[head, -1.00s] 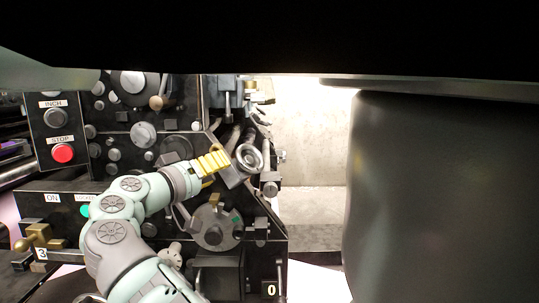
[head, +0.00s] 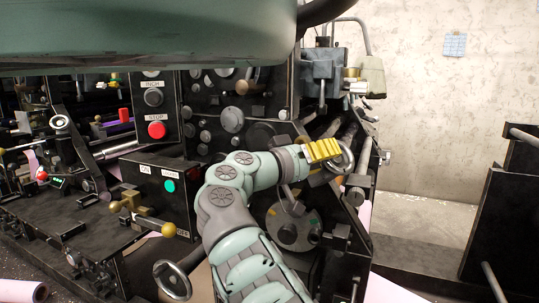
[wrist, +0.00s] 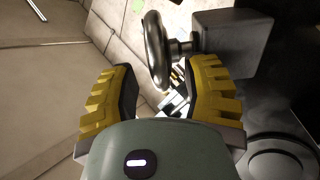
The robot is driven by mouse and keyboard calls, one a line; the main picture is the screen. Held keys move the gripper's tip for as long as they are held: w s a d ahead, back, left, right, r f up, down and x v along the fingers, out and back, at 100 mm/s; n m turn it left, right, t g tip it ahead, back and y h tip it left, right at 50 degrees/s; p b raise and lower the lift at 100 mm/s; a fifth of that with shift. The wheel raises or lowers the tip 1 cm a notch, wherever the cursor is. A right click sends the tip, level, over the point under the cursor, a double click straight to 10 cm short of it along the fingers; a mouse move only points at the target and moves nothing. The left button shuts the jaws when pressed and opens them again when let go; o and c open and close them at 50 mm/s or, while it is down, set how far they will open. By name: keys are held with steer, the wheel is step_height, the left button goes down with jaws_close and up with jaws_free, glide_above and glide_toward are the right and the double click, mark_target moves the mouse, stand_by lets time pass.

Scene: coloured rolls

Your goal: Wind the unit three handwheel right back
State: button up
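A metal handwheel (head: 346,157) sits on the right side of the dark machine in the head view. In the wrist view the handwheel (wrist: 155,50) is seen nearly edge-on, with a short shaft running to a dark block on its right. My gripper (head: 324,150), with yellow fingers, is at the wheel's left side. In the wrist view my gripper (wrist: 160,72) is open. The lower part of the wheel's rim appears between its fingers, with gaps on both sides. I see no clear contact. I cannot read a unit number by this wheel.
A second handwheel (head: 172,281) is at the bottom left. A red stop button (head: 157,130), a green button (head: 169,186) and a brass-knobbed lever (head: 167,230) are left of my arm. A dark stand (head: 505,225) is at the right. Bare floor lies between it and the machine.

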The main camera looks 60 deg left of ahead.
mark_target(334, 172)
jaws_close()
steer(key=shift+d+f, duration=0.1)
steer(key=shift+f, duration=0.05)
stand_by(0.5)
steer(key=shift+w+d+f+n+t+y+b, duration=0.1)
steer(key=shift+d+f+n+t+y+b, duration=0.1)
steer(key=shift+n+t+y+b, duration=0.35)
steer(key=shift+s+d+f+n+t+y+b, duration=0.1)
steer(key=shift+f+n+t+y+b, duration=0.15)
steer(key=shift+n+y+b, duration=0.45)
steer(key=shift+w+d+f+n+t+y+b, duration=0.15)
steer(key=shift+f+n+t+y+b, duration=0.2)
steer(key=shift+y, duration=0.5)
steer(key=n+y+b, duration=0.2)
steer(key=y+b, duration=0.1)
steer(key=d+f+n+t+y+b, duration=0.1)
steer(key=y, duration=0.1)
steer(key=shift+w+b, duration=0.1)
steer(key=shift+b, duration=0.25)
steer(key=n+y+b, duration=0.1)
steer(key=y+b, duration=0.1)
steer(key=n+y+b, duration=0.1)
steer(key=n+y, duration=0.1)
steer(key=y, duration=0.1)
steer(key=shift+w+d+g+b, duration=0.15)
steer(key=shift+d+g+b, duration=0.05)
steer(key=shift+g+b, duration=0.15)
steer(key=shift+w+n+g+y+b, duration=0.1)
steer(key=shift+n+g+y+b, duration=0.4)
steer(key=shift+n+y, duration=0.6)
